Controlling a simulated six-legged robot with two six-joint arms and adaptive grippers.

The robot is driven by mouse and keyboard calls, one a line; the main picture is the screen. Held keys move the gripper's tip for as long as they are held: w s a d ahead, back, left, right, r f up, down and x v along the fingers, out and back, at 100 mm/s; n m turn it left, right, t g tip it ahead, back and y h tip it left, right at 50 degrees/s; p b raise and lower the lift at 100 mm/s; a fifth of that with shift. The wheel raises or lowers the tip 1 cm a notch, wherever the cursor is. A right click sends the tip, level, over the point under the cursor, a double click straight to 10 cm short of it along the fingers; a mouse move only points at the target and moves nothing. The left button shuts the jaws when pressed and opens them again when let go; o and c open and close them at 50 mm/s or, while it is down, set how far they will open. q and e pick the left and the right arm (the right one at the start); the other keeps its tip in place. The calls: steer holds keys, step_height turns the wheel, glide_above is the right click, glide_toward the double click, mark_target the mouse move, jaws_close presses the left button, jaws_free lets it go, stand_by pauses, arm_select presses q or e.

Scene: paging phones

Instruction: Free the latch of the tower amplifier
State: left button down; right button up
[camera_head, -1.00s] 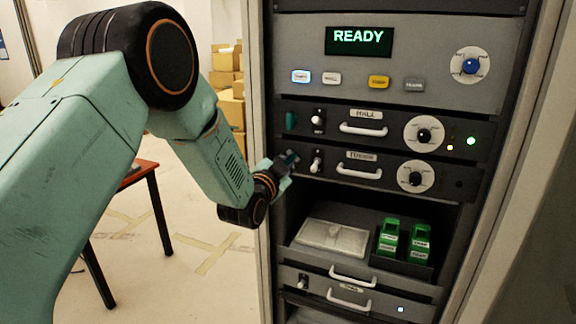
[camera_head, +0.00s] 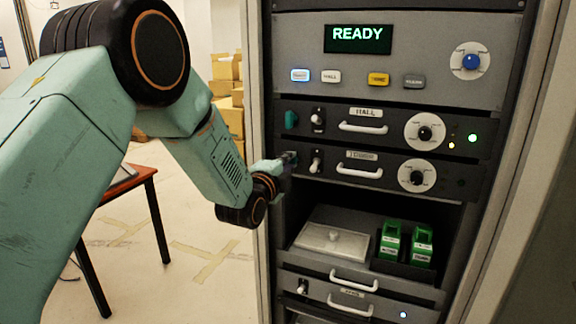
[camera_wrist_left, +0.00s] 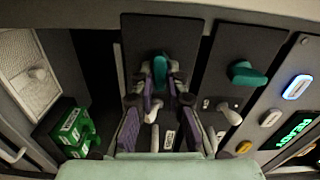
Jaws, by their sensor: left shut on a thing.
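The tower amplifier (camera_head: 332,157) is the second dark slide-in unit in the rack. It has a white handle (camera_head: 358,170), a small switch and a round dial (camera_head: 417,177). Its teal latch (camera_wrist_left: 160,70) stands at the unit's end, between my fingers in the left wrist view. My left gripper (camera_head: 287,159) is at the unit's left end and hides that latch in the head view. In the left wrist view the gripper (camera_wrist_left: 159,86) is shut on the latch, which lies roughly lengthwise between the fingers. My right gripper is in neither view.
The hall amplifier (camera_head: 385,124) sits just above, with its own teal latch (camera_head: 291,119) and lit lamps. A READY display (camera_head: 358,39) and buttons are higher. Below is an open shelf with green modules (camera_head: 390,240) and a pale box (camera_head: 330,243). The rack's left post (camera_head: 260,240) is close to my wrist.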

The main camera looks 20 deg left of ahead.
arm_select(q)
steer(key=shift+m, duration=0.6)
steer(key=c, duration=1.4)
jaws_free()
steer(key=shift+o, duration=0.2)
steer(key=shift+s, duration=0.15)
steer(key=s, duration=1.1)
steer(key=shift+s+a, duration=0.2)
steer(key=shift+s, duration=0.2)
